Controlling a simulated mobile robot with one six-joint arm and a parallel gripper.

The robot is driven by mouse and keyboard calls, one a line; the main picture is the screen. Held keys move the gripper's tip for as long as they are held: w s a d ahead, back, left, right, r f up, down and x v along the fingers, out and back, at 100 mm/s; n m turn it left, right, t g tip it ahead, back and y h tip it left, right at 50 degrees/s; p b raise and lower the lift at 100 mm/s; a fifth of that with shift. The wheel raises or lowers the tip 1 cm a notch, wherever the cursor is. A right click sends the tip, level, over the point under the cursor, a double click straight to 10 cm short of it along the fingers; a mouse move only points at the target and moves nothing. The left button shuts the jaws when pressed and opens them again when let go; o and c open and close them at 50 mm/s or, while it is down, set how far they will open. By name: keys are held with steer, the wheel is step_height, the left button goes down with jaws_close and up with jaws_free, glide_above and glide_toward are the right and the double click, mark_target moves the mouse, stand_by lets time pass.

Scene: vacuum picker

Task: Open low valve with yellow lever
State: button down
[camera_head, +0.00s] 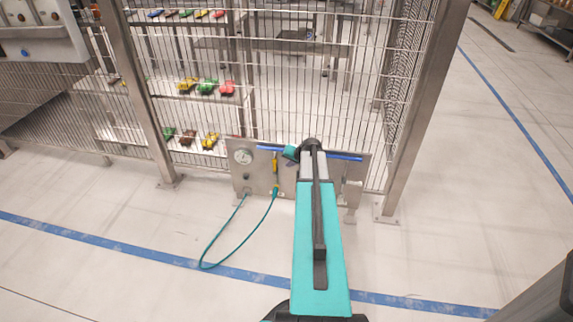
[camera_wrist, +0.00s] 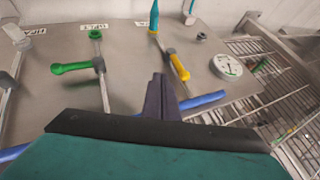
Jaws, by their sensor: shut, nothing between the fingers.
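The valve with the yellow lever (camera_head: 275,163) is on a steel panel (camera_head: 258,182) low on the fence, right of a round gauge (camera_head: 243,156). Its lever stands roughly upright in the head view. In the wrist view the yellow lever (camera_wrist: 180,67) slants beside the dark fingertips of my gripper (camera_wrist: 158,80), just to their right. The fingers are shut with nothing between them. I cannot tell whether they touch the lever. In the head view my arm hides the fingertips.
A green-lever valve (camera_wrist: 72,68) is left of my gripper in the wrist view. A blue pipe (camera_wrist: 203,99) runs along the panel. A teal hose (camera_head: 226,228) hangs from the panel to the floor. Wire fencing (camera_head: 300,80) stands behind; the floor in front is clear.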

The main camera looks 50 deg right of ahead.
steer(key=shift+w+p+v, duration=0.25)
steer(key=shift+p+v, duration=0.3)
steer(key=shift+v, duration=2.1)
steer(key=shift+a+r, duration=0.2)
steer(key=shift+a, duration=0.05)
